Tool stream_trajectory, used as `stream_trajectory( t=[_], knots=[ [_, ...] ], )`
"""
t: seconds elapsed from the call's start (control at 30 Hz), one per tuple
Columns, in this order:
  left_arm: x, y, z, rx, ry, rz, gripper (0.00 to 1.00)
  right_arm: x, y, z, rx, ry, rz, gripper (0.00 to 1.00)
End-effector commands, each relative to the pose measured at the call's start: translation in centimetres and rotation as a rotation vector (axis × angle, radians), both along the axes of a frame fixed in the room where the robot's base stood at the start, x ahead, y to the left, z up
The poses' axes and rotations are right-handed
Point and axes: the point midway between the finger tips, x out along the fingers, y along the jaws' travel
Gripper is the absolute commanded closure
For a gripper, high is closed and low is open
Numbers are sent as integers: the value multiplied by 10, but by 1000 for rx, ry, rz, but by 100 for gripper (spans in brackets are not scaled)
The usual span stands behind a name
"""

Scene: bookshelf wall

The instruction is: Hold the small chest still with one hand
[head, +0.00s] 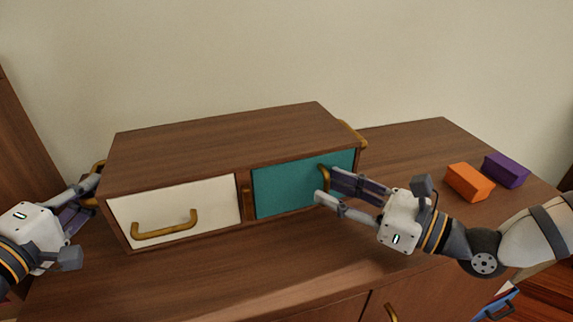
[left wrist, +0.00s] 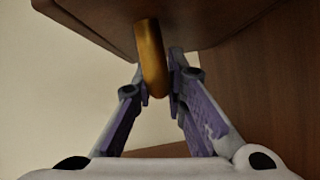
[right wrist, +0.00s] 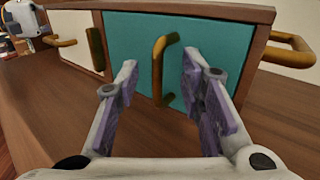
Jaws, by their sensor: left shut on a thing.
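The small chest (head: 225,148) is a brown wooden box on the cabinet top. Its front has a white drawer (head: 170,212) with a brass handle at left and a teal door (head: 300,185) with a brass handle at right, both shut. Brass side handles stick out at both ends. My left gripper (head: 94,190) is shut on the left side handle (left wrist: 151,60), seen between its fingers in the left wrist view. My right gripper (head: 326,183) is open in front of the teal door. Its fingers stand either side of the door handle (right wrist: 160,72), apart from it in the right wrist view.
An orange block (head: 469,182) and a purple block (head: 507,170) lie on the cabinet top (head: 200,280) to the right of my right gripper. The wall is behind the chest. The cabinet top in front of the chest is clear.

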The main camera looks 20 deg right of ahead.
Motion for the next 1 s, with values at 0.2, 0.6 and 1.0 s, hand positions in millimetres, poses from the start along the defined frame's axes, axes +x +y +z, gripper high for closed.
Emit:
stream_trajectory(
  t=[0.2,0.6,1.0],
  knots=[
    [-2,3,-10,6,26,10,100,-3,-5,-2,0,3,-3,65],
    [-2,4,-10,6,26,10,100,-46,-35,-4,-9,7,6,65],
    [-2,4,-10,6,26,10,100,-95,-76,-3,1,2,-1,65]
  ],
)
